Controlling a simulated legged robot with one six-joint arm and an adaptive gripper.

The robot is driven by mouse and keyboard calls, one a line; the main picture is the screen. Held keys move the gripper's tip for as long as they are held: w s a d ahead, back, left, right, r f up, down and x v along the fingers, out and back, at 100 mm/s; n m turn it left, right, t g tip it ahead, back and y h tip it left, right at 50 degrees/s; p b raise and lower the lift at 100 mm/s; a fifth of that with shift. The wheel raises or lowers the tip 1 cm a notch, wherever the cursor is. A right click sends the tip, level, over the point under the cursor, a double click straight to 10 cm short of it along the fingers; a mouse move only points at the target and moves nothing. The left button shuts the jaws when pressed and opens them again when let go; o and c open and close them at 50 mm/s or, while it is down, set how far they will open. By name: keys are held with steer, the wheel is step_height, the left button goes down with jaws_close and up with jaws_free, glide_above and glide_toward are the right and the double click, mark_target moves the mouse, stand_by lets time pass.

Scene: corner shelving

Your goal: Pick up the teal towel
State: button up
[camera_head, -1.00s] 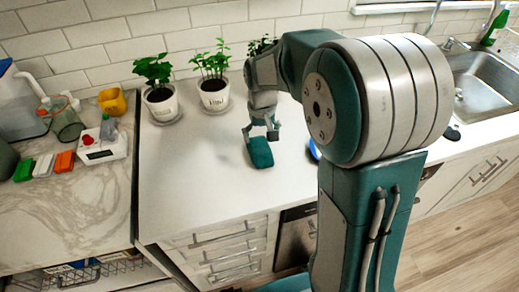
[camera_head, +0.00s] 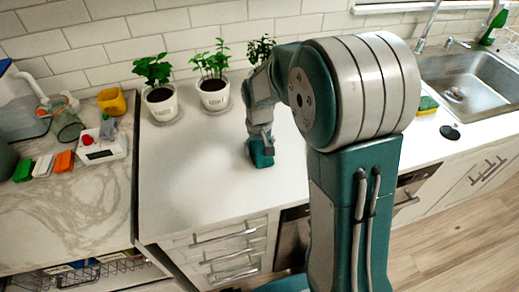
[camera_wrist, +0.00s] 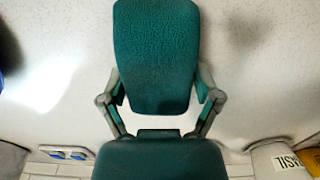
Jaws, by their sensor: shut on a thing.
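The teal towel (camera_head: 262,157) is a small folded block at the middle of the white counter. In the wrist view the towel (camera_wrist: 155,55) fills the upper middle, with its near end between the two fingers. My gripper (camera_head: 260,141) is above the towel in the head view, pointing down. In the wrist view my gripper (camera_wrist: 160,96) has a finger against each side of the towel and is shut on it. Whether the towel touches the counter is hard to tell.
Potted plants (camera_head: 160,100), (camera_head: 213,92) stand along the tiled wall behind. A sponge (camera_head: 427,105) lies near the sink (camera_head: 465,85) at right. A scale (camera_head: 100,146) and colored blocks (camera_head: 43,165) are on the marble counter at left.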

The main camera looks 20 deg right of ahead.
steer(key=shift+a+r, duration=0.1)
steer(key=shift+r, duration=0.55)
steer(key=s+r, duration=0.1)
steer(key=r, duration=0.1)
steer(key=s+d+r, duration=0.1)
steer(key=s+r, duration=0.1)
steer(key=r, duration=0.1)
steer(key=s+r, duration=0.1)
steer(key=r, duration=0.1)
steer(key=shift+s+d+r, duration=0.15)
steer(key=shift+s, duration=0.1)
steer(key=s+d+r, duration=0.2)
steer(key=s+r, duration=0.2)
steer(key=s, duration=0.5)
steer(key=shift+d+r, duration=0.2)
steer(key=shift+d, duration=0.05)
steer(key=o, duration=0.3)
steer(key=c, duration=0.4)
